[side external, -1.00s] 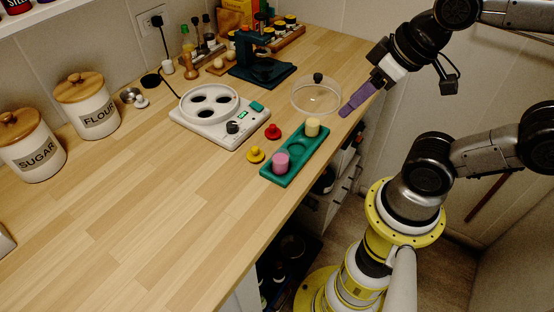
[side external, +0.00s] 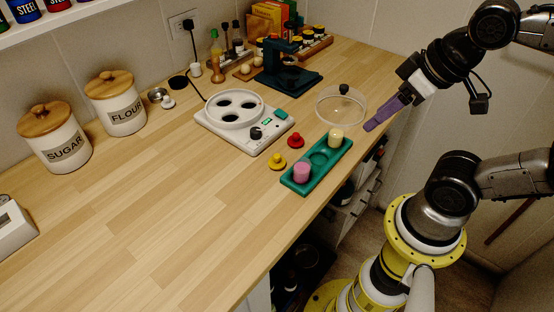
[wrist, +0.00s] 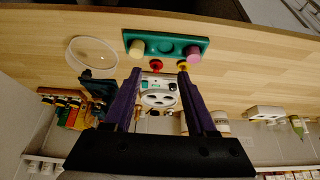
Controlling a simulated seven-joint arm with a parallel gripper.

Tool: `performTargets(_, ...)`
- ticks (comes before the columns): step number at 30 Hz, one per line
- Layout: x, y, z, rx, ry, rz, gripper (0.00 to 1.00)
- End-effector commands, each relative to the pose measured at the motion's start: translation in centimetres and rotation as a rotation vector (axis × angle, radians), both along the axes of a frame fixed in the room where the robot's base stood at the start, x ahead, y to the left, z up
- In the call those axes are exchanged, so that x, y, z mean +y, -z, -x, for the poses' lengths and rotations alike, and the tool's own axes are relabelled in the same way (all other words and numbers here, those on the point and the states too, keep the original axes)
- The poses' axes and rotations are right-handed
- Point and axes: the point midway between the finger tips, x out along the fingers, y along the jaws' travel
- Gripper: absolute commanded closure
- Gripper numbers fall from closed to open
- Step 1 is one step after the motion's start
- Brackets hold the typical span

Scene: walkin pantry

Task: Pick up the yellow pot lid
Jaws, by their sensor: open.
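The small yellow pot lid (side external: 277,162) lies flat on the wooden counter, knob up, just left of the green tray (side external: 318,158). In the wrist view the yellow lid (wrist: 183,66) shows by the tip of the right-hand finger, partly covered by it. My gripper (side external: 372,126) has purple fingers and hangs over the counter's right edge side, beside the clear glass lid and well away from the yellow lid. In the wrist view my gripper (wrist: 160,72) is open, its fingers apart with nothing between them.
A red lid (side external: 296,140) lies close behind the yellow one. The tray holds a pink pot (side external: 302,173) and a cream pot (side external: 336,138). A white warmer with round wells (side external: 258,146) stands left, and a clear glass lid (side external: 341,105) behind.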

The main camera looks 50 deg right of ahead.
Motion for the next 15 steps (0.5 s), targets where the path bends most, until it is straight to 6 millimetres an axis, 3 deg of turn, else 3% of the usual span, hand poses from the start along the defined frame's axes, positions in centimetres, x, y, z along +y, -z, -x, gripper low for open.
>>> performTargets(8,0.0,0.0,0.3,0.014,-0.114,0.06,0.43)
performTargets(11,0.0,-1.5,-0.2,0.01,-0.278,0.146,0.43)
performTargets(15,0.4,-3.8,-2.7,0.063,-0.594,0.283,0.43)
